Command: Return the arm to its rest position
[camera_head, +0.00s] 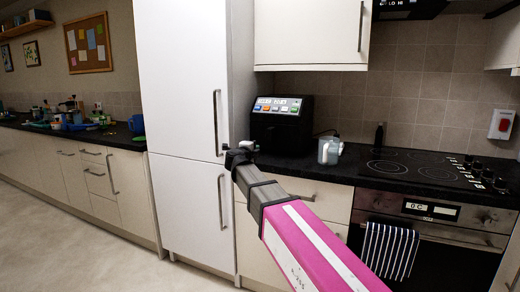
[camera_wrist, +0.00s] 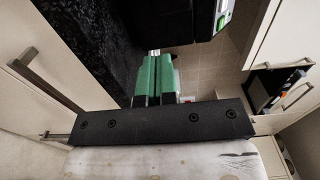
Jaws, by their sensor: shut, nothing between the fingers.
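My arm, pink and grey, reaches from the bottom right of the head view toward the tall white cupboard. My gripper (camera_head: 245,148) is the dark end of it, small there, in front of the gap between the tall cupboard and the counter. In the wrist view the green fingers of my gripper (camera_wrist: 156,78) are together, with nothing held between them. The tall white cupboard (camera_head: 182,85) has two doors with upright metal handles; the upper handle (camera_head: 217,122) appears just left of my gripper in the picture. I cannot tell whether they touch.
A black machine with coloured buttons (camera_head: 281,125) stands on the dark counter (camera_head: 300,166), beside a clear container (camera_head: 329,150). A hob (camera_head: 410,170) and an oven with a striped towel (camera_head: 388,250) are at right. A wall cupboard (camera_head: 310,35) hangs above. Open floor (camera_head: 70,235) lies at left.

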